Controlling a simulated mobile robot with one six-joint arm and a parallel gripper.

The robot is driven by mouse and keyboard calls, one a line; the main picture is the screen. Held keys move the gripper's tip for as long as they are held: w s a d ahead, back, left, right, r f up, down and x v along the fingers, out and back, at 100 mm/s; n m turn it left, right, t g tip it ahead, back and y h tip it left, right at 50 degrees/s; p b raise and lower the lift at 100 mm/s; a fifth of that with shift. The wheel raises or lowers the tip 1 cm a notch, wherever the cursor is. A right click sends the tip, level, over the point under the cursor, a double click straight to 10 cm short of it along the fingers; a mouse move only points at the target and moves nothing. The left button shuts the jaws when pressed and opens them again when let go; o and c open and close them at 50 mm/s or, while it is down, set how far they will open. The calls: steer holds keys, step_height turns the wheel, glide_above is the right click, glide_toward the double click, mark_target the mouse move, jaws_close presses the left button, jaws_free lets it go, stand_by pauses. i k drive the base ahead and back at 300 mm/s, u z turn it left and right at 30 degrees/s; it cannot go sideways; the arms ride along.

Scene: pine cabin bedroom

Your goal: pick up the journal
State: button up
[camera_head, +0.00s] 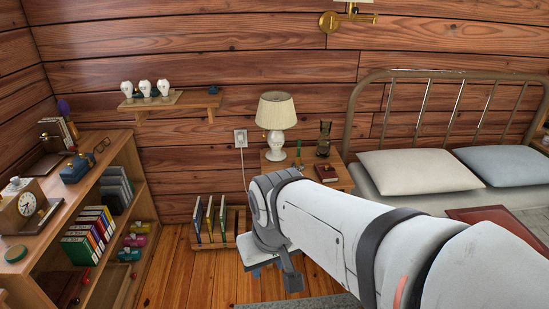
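I cannot tell for certain which thing is the journal. A small dark red book (325,172) lies on the nightstand, close to my arm. A flat dark brown book-like thing (43,164) lies on top of the bookcase at the left. A flat red-brown thing (496,217) lies on the bed, partly behind my arm. My arm reaches in from the lower right, and my gripper (276,275) points down in front of the nightstand, apart from these things. Its fingertips are mostly hidden, so its opening does not show.
The nightstand (338,184) holds a lamp (276,120) and a dark lantern-like object (323,138). A low rack (208,243) with upright books stands on the floor by the wall. The bookcase (120,150) fills the left. Wooden floor is clear between.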

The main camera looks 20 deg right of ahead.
mark_target(331, 176)
steer(key=u, duration=0.1)
steer(key=k, duration=0.45)
steer(key=z, duration=0.75)
steer(key=i, duration=2.15)
steer(key=z, duration=0.1)
